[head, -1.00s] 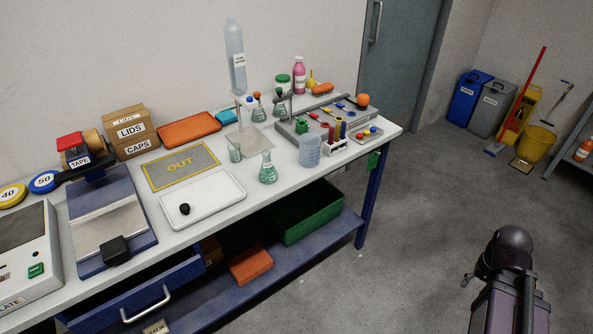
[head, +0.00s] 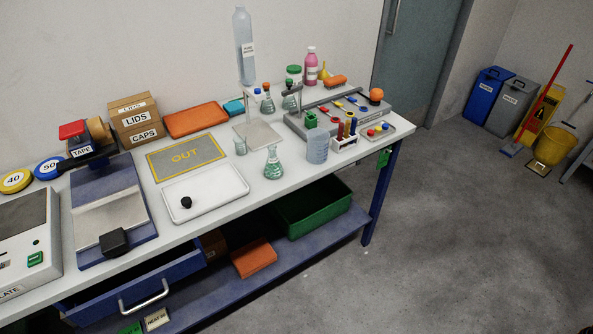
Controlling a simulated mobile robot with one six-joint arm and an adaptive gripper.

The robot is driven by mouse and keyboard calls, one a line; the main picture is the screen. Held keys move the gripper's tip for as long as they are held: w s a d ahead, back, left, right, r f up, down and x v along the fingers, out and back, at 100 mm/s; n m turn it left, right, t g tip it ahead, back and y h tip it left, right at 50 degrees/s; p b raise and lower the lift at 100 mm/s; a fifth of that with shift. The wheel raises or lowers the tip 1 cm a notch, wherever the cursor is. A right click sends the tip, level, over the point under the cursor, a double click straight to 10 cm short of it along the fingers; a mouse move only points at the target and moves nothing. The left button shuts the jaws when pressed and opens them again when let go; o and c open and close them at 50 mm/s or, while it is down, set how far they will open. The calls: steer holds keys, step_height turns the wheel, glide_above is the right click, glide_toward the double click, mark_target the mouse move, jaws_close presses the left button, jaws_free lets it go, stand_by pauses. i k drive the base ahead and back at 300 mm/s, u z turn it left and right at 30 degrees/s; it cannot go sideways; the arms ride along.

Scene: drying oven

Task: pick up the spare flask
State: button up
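A conical flask (head: 273,165) with pale green liquid stands upright at the table's front, right of a white tray. Behind it, a second flask (head: 268,103) with an orange stopper and a third flask (head: 289,102) stand near the stand rod, the third partly hidden. I cannot tell which one is the spare; no readable label marks it. My gripper is not in view, and nothing touches the flasks.
The white tray (head: 232,182) holds a black knob. An open drawer (head: 105,297) juts out below.

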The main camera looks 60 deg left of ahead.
mark_target(273, 169)
steer(key=u, duration=0.05)
steer(key=i, duration=1.85)
steer(key=u, duration=4.95)
steer(key=i, duration=0.1)
steer(key=z, duration=2.65)
